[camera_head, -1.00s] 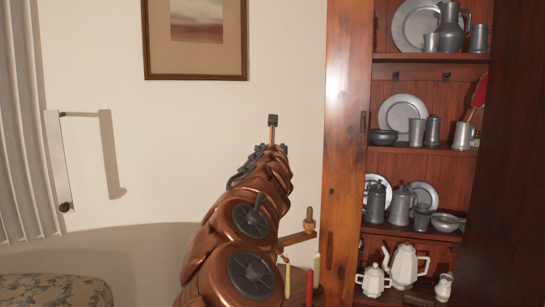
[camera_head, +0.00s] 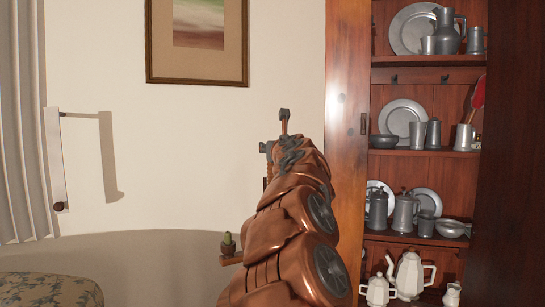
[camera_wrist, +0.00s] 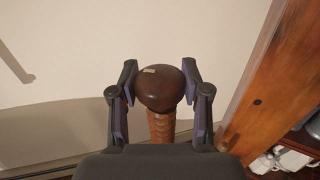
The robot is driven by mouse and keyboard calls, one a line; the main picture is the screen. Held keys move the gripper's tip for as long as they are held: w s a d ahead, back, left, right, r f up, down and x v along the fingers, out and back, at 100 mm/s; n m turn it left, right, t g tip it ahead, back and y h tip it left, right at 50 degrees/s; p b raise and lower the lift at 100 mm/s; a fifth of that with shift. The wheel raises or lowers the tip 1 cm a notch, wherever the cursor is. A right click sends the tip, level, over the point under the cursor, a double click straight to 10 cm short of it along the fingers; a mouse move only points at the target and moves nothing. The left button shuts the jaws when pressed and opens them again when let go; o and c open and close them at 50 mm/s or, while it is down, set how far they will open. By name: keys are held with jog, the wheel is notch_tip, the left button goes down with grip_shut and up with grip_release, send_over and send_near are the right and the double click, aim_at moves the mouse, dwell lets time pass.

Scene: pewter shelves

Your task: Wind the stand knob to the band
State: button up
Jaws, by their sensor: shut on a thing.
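In the wrist view, a round dark brown knob (camera_wrist: 158,95) tops a ridged, lighter brown wooden post (camera_wrist: 162,126). A small pale mark (camera_wrist: 149,70) shows on the knob's upper far side. My gripper (camera_wrist: 159,68) is shut on the knob, one finger at its left side and one at its right. I cannot make out a band in either view. In the head view, my copper-coloured arm hides the knob and most of the stand.
A tall wooden cupboard (camera_head: 345,130) with pewter ware and white pots is close on the right. A patterned seat (camera_head: 50,290) is at lower left; the pale wall behind holds a framed picture (camera_head: 197,40).

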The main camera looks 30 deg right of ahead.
jog(key=n+t+y+b, duration=0.1)
jog(key=n+y, duration=0.1)
jog(key=y, duration=0.2)
jog(key=shift+d+n+b, duration=0.1)
jog(key=shift+n+b, duration=0.2)
jog(key=shift+b, duration=0.1)
jog(key=n+y+p, duration=0.1)
jog(key=n+y, duration=0.2)
jog(key=y, duration=0.2)
jog(key=shift+r, duration=0.15)
jog(key=shift+a+r+n+g+y+p, duration=0.1)
jog(key=shift+n+g+y+p, duration=0.35)
jog(key=shift+n+y+p, duration=0.55)
jog(key=shift+a+n+g+y+p, duration=0.1)
jog(key=shift+n+g+y+p, duration=0.5)
jog(key=shift+y, duration=0.7)
jog(key=shift+n+g+y+p, duration=0.85)
jog(key=shift+n+y+p, duration=0.45)
jog(key=shift+y+p, duration=0.5)
jog(key=shift+f+p, duration=0.25)
jog(key=shift+p, duration=0.2)
jog(key=o, duration=1.2)
jog(key=shift+c, duration=0.2)
